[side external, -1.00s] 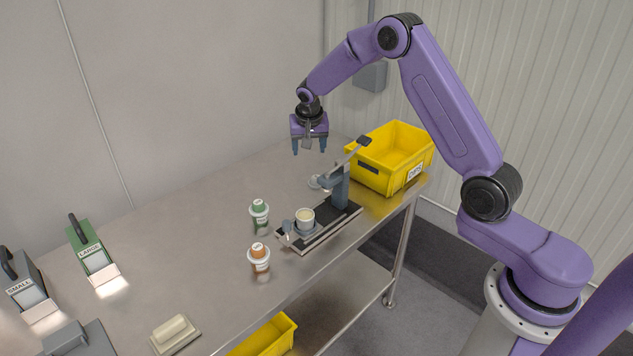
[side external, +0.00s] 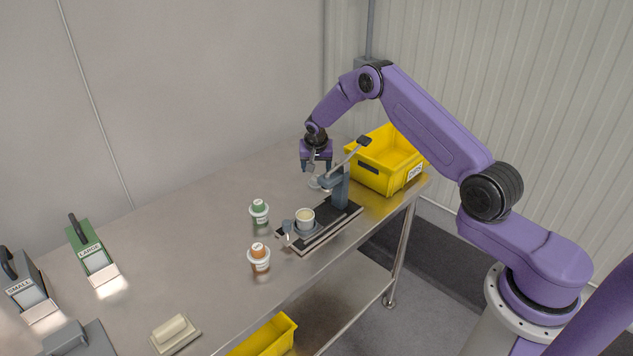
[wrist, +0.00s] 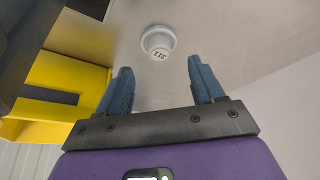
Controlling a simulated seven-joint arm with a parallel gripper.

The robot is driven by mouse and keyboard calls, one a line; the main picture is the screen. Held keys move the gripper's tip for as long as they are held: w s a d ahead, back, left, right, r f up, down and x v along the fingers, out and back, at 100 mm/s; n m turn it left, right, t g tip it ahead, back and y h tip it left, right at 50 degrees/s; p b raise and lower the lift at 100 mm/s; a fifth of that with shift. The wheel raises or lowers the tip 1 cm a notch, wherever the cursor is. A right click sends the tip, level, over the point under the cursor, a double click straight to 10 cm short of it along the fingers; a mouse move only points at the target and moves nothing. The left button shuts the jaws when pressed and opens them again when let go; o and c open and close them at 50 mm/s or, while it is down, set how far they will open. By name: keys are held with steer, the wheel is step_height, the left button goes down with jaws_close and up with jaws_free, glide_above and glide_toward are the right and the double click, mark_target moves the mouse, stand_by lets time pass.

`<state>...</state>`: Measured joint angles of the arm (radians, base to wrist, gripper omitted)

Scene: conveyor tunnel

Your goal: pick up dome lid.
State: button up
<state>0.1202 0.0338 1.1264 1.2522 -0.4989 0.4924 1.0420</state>
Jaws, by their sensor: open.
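The dome lid looks like a small pale round piece (side external: 315,182) on the steel table behind the press, partly hidden by the press in the side view. In the wrist view a whitish round lid (wrist: 157,40) with dark marks on its face lies beyond my fingertips, roughly centred between them. My gripper (side external: 318,169) points down just above it, its two blue fingers apart. In the wrist view my gripper (wrist: 158,68) is open with nothing between the fingers.
A grey press (side external: 341,188) with a raised lever and a white cup (side external: 305,217) stands close by on a dark base. A yellow bin (side external: 385,165) is right behind it.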

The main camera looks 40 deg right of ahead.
mark_target(317, 175)
steer(key=shift+d+x, duration=0.2)
steer(key=shift+x, duration=3.2)
steer(key=shift+w+r, duration=0.15)
steer(key=c, duration=1.1)
